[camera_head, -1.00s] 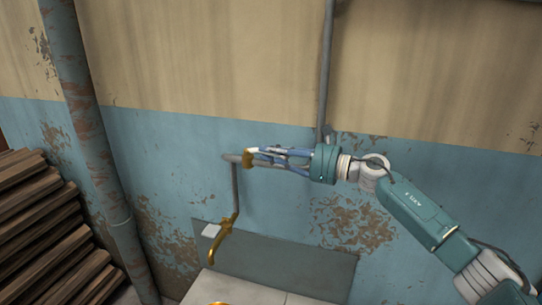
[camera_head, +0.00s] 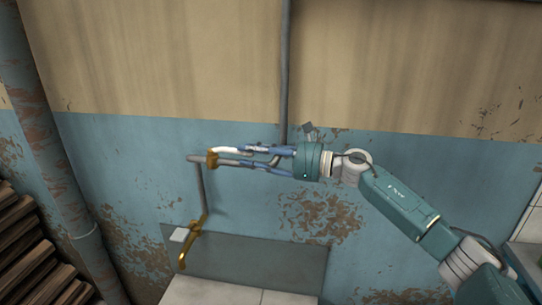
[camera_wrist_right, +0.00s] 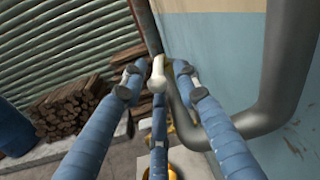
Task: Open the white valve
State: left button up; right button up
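The white valve shows as a white lever (camera_head: 232,151) on a brass fitting (camera_head: 211,159) at a grey wall pipe. The lever points right, towards my right gripper (camera_head: 246,157). The right gripper reaches in from the right, with its blue fingers spread and their tips near the lever's right end. In the right wrist view, the white lever (camera_wrist_right: 158,74) lies between the two upper fingers and just beyond the tip of the lower finger. Whether any finger touches it I cannot tell. My left gripper is not in view.
Below the fitting, a brass spout (camera_head: 189,245) hangs over a tiled surface (camera_head: 215,293). A rusty pipe (camera_head: 50,150) and stacked wood (camera_head: 25,245) stand at the left. A vertical grey pipe (camera_head: 284,70) runs down the wall above my fingers.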

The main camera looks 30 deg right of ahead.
jog(key=v, duration=0.7)
jog(key=shift+s+d+r, duration=0.1)
jog(key=shift+s+d, duration=0.1)
jog(key=shift+d, duration=0.05)
